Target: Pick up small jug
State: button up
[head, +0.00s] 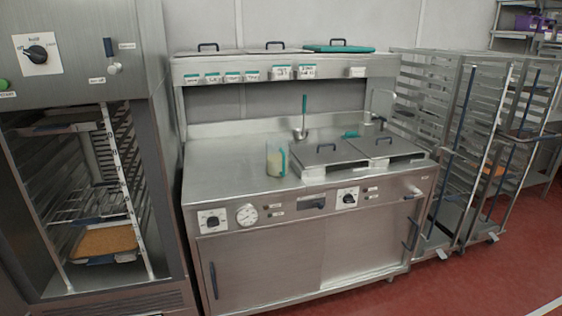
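A small clear jug (274,161) with a teal handle on its right side stands upright on the steel worktop (225,160), left of the lidded kettle wells. It looks partly filled with something pale yellow. My gripper is not in view. Nothing hides the jug in the head view.
Two steel lids (326,153) with dark handles lie right of the jug. A ladle (303,120) with a green handle stands behind it. An overhead shelf (270,65) spans the back. A tall oven (85,150) stands left; rack trolleys (470,130) stand right. Red floor (480,265) is clear in front.

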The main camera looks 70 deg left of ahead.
aim_at(279, 149)
jog(key=u, duration=0.1)
jog(key=i, duration=0.75)
jog(key=u, duration=0.3)
jog(key=k, duration=0.2)
jog(key=u, duration=1.95)
jog(key=k, duration=0.15)
jog(key=u, duration=1.75)
